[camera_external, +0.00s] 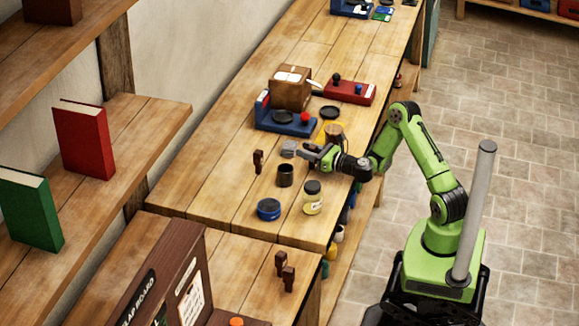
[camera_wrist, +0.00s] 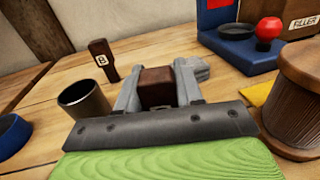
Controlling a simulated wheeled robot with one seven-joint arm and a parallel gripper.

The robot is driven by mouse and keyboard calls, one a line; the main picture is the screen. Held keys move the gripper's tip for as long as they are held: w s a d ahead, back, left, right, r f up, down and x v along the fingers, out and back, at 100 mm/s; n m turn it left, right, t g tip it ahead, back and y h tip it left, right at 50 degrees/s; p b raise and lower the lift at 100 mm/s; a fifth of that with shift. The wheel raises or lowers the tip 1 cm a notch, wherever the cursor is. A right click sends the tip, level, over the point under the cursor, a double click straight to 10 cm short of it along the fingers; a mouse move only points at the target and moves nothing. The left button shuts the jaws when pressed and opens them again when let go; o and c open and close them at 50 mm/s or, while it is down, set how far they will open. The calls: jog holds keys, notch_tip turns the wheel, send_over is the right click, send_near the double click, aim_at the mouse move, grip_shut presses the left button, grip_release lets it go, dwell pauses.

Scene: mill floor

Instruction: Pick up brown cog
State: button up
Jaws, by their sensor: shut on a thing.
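My gripper (camera_wrist: 158,88) is shut on a dark brown thing (camera_wrist: 157,88), which I take for the brown cog. It fills the gap between the two grey fingers, and only part of it shows, so its teeth cannot be made out. In the external view my gripper (camera_external: 308,152) is low over the workbench, and the brown thing is too small to tell there. A grey ridged piece (camera_external: 289,149) lies on the bench just beyond the fingertips; it also shows behind the right finger in the wrist view (camera_wrist: 197,68). Whether the cog touches the bench cannot be told.
A dark cup (camera_external: 285,176) and a brown stamp-like piece (camera_external: 258,161) stand near my gripper. A yellow-labelled jar (camera_external: 313,198) and blue tin (camera_external: 268,210) stand nearer. The bench's left part is clear.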

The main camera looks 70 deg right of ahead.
notch_tip(320, 180, up, 10)
jog(key=p, duration=0.9)
jog(key=shift+a, duration=0.1)
